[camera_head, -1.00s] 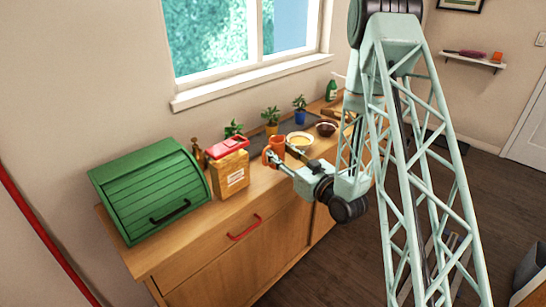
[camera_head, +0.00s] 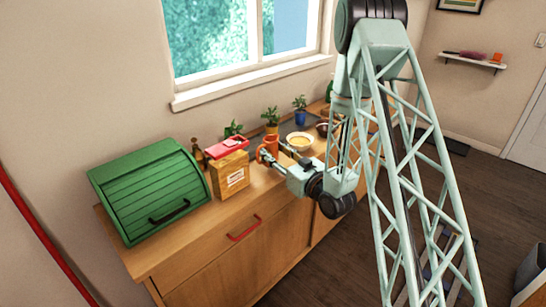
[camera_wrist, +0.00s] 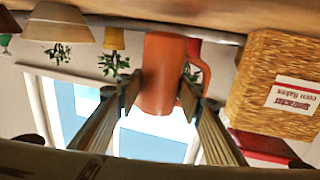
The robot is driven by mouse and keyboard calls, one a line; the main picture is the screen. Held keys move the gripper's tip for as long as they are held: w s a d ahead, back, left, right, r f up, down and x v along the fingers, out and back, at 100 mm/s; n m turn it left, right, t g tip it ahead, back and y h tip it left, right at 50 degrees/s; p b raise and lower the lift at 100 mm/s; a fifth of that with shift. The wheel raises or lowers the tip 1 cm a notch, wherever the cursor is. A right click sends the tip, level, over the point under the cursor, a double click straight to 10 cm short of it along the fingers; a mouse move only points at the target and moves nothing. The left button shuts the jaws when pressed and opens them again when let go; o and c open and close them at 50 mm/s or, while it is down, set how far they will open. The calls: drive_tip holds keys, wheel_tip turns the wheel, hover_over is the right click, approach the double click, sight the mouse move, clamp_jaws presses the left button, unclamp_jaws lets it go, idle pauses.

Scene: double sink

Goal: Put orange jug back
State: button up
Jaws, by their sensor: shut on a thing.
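The orange jug (camera_head: 270,146) is at the counter's back part, just right of the cereal box. My gripper (camera_head: 277,156) is shut on it, with one finger on each side of its body. In the wrist view, which is upside down, the jug (camera_wrist: 162,75) is between the two fingers, its handle to the right. Its base is close to the counter surface; I cannot tell whether it touches.
The cereal box (camera_head: 230,172) with a red item (camera_head: 227,147) on top stands left of the jug. A green bread box (camera_head: 150,190) fills the left end.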

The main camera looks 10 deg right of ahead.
drive_tip(key=shift+f, duration=1.1)
drive_tip(key=shift+f+b, duration=0.2)
drive_tip(key=shift+b, duration=0.25)
drive_tip(key=o, duration=1)
drive_tip(key=shift+o, duration=0.2)
drive_tip(key=shift+r, duration=0.2)
drive_tip(key=p+v, duration=0.1)
drive_tip(key=v, duration=1.1)
